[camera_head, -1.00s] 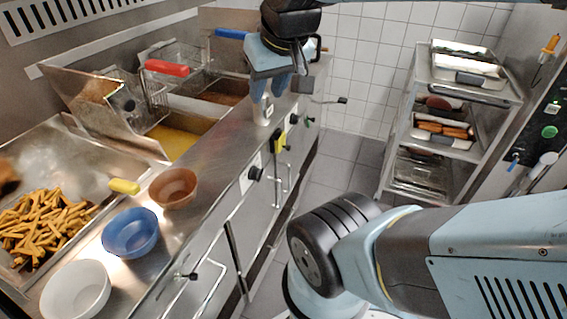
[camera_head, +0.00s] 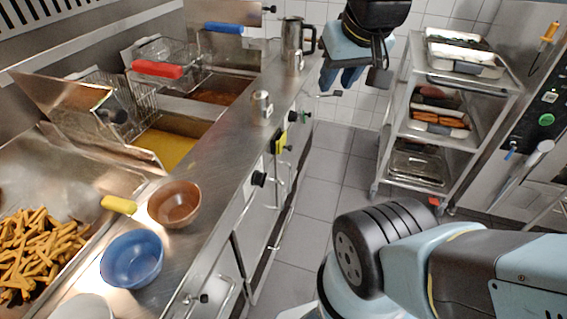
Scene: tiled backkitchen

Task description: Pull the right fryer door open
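The fryer counter's steel front runs along the left of the aisle, with door panels below its knobs. The farther door panel (camera_head: 283,185), on the right, appears shut and is seen at a steep angle. The nearer panel (camera_head: 252,240) has a long bar handle. My gripper (camera_head: 341,80) points down over the aisle, to the right of the counter and above its front edge in the picture.
A steel rack trolley (camera_head: 455,140) with trays stands right of the aisle. Bowls, including a blue bowl (camera_head: 132,258), a small metal can (camera_head: 262,104) and a steel jug (camera_head: 293,45) stand on the counter. The tiled floor (camera_head: 318,180) between is clear.

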